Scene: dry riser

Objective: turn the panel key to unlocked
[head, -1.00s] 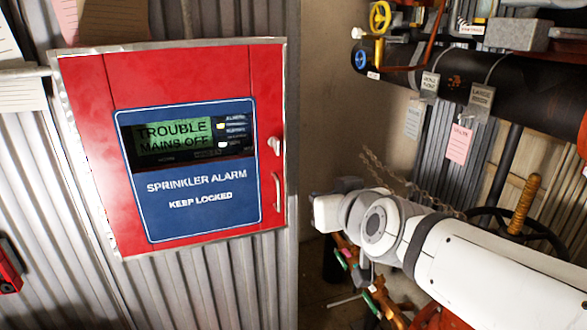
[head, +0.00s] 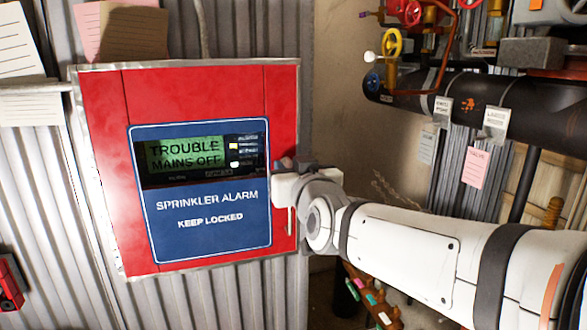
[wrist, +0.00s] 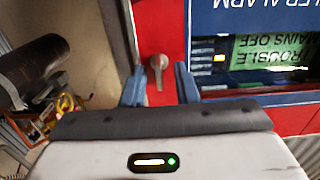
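The red sprinkler alarm panel (head: 100,170) hangs on the corrugated wall at the left of the head view. Its display reads "TROUBLE MAINS OFF". The panel key (wrist: 157,70) is a small silver-grey lever on the red face in the wrist view, which sees the panel upside down. It stands in line with the wall-side edge of the panel. My gripper (wrist: 159,75) is open, with one blue-grey finger on either side of the key and a gap at each side. Whether the fingertips reach past the key is unclear. In the head view my gripper (head: 284,166) hides the key.
A door handle (head: 290,221) shows below my gripper on the panel's right edge. Dark pipes (head: 480,100), coloured valve wheels (head: 390,44) and hanging tags (head: 476,167) stand to the right. Paper notes hang at upper left.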

